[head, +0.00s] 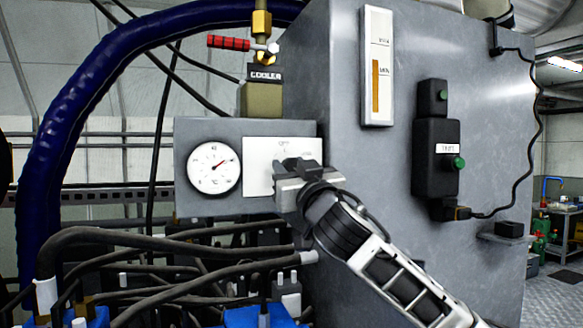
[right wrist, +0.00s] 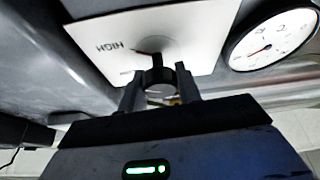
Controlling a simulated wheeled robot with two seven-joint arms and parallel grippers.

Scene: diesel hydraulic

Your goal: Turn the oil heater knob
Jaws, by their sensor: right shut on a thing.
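The oil heater knob (right wrist: 157,75) is a small dark round knob on a white label plate (head: 258,170) on a grey box. In the right wrist view it sits between the two fingers of my right gripper (right wrist: 160,90), which is shut on it. The plate's word HIGH shows upside down there, and a dark pointer shows beside the knob. In the head view my right gripper (head: 290,172) covers the knob and part of the plate. My left gripper is not in view.
A round dial gauge (head: 214,168) is left of the plate. A red-handled valve (head: 230,42) and a COOLER label (head: 265,75) are above. A black switch box (head: 436,158) with green buttons is on the grey tank (head: 370,155). Black hoses (head: 170,240) run below.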

